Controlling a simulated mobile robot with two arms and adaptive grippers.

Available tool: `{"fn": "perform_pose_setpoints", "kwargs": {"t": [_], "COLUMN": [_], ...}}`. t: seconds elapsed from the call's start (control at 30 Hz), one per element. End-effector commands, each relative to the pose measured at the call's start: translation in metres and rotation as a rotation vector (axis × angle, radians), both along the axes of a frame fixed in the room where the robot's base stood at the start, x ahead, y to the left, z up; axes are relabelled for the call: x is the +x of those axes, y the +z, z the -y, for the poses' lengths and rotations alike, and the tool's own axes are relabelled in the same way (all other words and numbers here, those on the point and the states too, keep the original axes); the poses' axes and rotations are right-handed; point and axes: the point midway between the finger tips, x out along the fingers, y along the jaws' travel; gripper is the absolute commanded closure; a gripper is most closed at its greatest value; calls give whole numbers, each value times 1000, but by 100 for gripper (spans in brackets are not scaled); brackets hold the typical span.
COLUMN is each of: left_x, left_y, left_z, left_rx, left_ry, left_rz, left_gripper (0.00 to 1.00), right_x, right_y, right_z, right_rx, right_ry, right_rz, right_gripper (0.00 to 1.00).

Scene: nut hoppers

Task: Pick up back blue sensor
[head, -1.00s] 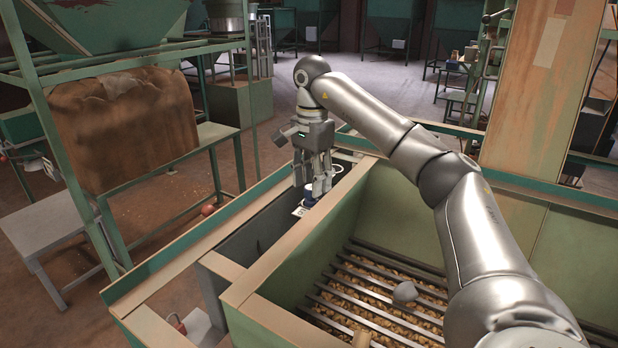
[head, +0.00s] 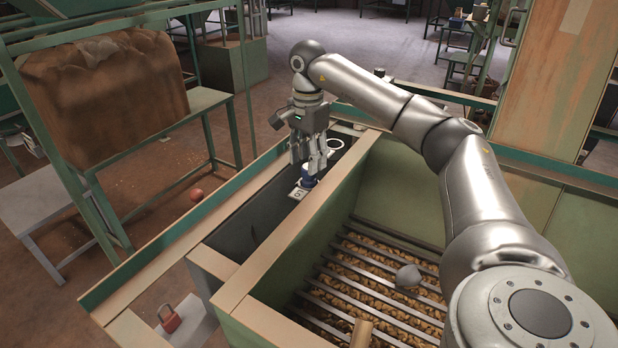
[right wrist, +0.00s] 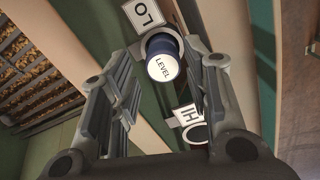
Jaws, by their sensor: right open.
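The blue sensor (head: 308,179) is a short cylinder with a white top. It stands in a holder beside a white plate (head: 298,193) in the dark channel along the hopper. In the right wrist view the sensor (right wrist: 163,67) shows its "LEVEL" top, with an "LO" plate (right wrist: 145,13) beside it. My right gripper (head: 310,164) is open just above the sensor, its fingers pointing down. In the wrist view the sensor appears between the fingertips, nearer the right one; I cannot tell whether they touch. My left gripper is not in view.
An empty white ring (head: 336,143) lies further along the channel, next to an "HI" plate (right wrist: 188,115). The hopper's wooden rim (head: 290,240) runs close beside the gripper. A slatted grate (head: 350,277) over nuts holds a grey lump (head: 408,276). A red padlock (head: 169,318) is at lower left.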

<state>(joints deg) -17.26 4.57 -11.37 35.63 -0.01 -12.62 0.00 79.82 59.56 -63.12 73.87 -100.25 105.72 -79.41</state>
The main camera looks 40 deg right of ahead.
Motion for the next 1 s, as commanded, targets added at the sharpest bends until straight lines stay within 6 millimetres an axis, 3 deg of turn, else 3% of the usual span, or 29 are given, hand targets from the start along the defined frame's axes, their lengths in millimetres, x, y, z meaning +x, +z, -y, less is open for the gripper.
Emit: {"fn": "perform_pose_setpoints", "kwargs": {"t": [0.17,0.3,0.6,0.9,1.0], "left_x": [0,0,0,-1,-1], "left_y": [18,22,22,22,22], "left_z": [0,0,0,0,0], "left_rx": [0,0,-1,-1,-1], "left_ry": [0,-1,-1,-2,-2], "left_rz": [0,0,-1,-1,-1], "left_gripper": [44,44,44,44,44], "right_x": [0,1,1,2,2], "right_y": [-22,-42,-49,-49,-48], "right_z": [4,4,4,4,4], "right_rx": [-1,-1,-1,-1,-1], "right_ry": [0,1,1,1,0], "right_rz": [-8,-4,-1,-1,0], "right_gripper": [56,56,56,94,95]}}
